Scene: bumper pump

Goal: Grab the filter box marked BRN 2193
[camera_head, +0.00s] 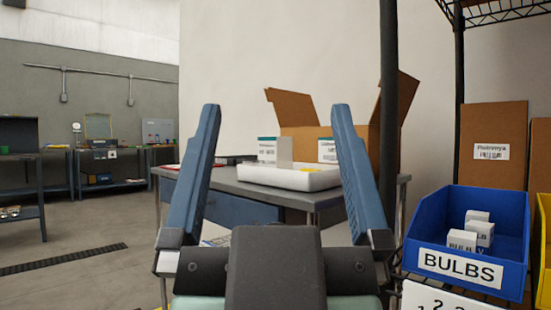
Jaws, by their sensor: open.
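My gripper (270,135) is in the foreground with its two blue fingers upright and wide apart, open and empty. Beyond it, between the fingers in the picture, a white box with a teal top band (267,150) stands in a white tray (290,178). A second similar white box (327,151) shows behind the tray, in front of an open cardboard box, partly covered by the right finger. The print on both boxes is too small to read, so I cannot tell which is marked BRN 2193. The gripper is apart from both.
The tray and open cardboard box (300,142) are on a grey table (230,184). A dark post (389,100) stands at the table's right. A blue BULBS bin (467,240) with small white boxes is on the right rack. Open floor (90,250) lies left.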

